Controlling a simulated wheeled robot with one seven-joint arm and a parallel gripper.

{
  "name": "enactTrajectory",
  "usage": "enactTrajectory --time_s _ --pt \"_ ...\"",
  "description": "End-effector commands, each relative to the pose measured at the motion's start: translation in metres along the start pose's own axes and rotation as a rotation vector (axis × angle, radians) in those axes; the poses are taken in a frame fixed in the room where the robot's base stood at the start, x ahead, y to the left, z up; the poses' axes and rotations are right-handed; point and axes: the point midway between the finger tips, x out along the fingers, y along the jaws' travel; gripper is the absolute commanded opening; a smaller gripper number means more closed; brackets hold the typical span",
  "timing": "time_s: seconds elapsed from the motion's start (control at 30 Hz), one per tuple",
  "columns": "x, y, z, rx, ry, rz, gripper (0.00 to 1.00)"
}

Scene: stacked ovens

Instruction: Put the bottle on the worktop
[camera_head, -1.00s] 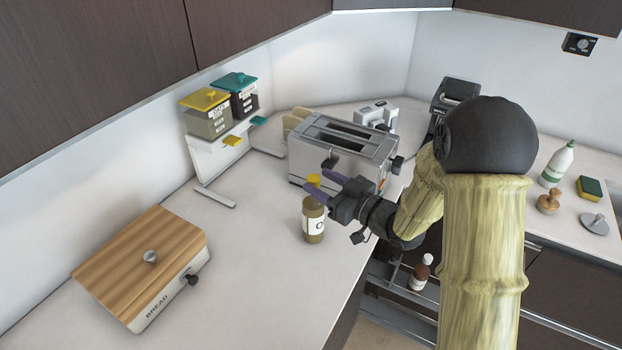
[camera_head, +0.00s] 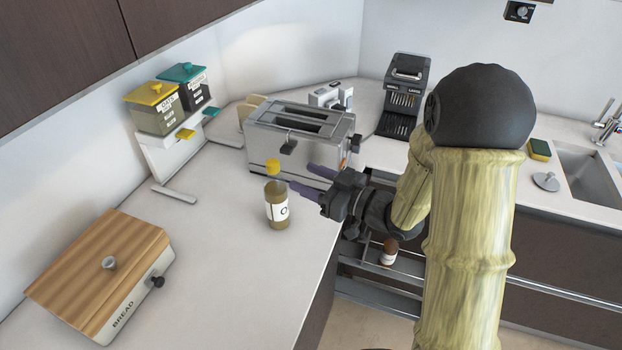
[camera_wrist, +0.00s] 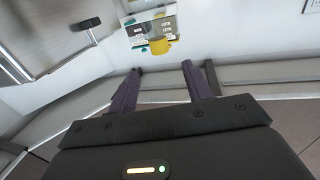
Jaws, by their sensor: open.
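A bottle (camera_head: 277,208) with a yellow cap, brownish contents and a white label stands upright on the pale worktop (camera_head: 225,255), in front of the toaster. My gripper (camera_head: 299,175) is open just to the right of the bottle, its purple fingers pointing left towards it. The gap between the fingers and the bottle is small in the head view, and nothing is held. In the wrist view the two fingers (camera_wrist: 161,68) are apart with no bottle visible between them.
A toaster (camera_head: 300,140) stands close behind the gripper. A bread box (camera_head: 100,275) is at the left, and canisters (camera_head: 165,108) stand on a white rack at the back. A second brown bottle (camera_head: 389,250) is in an open drawer below my arm. Worktop left of the bottle is clear.

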Motion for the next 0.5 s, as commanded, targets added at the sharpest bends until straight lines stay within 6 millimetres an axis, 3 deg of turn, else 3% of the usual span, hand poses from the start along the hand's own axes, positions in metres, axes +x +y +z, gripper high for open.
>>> enactTrajectory --time_s 0.27,0.5 --pt "0.000 0.002 0.001 -0.003 -0.010 0.010 0.50" --pt "-0.007 0.025 0.013 -0.032 -0.148 0.155 0.50"
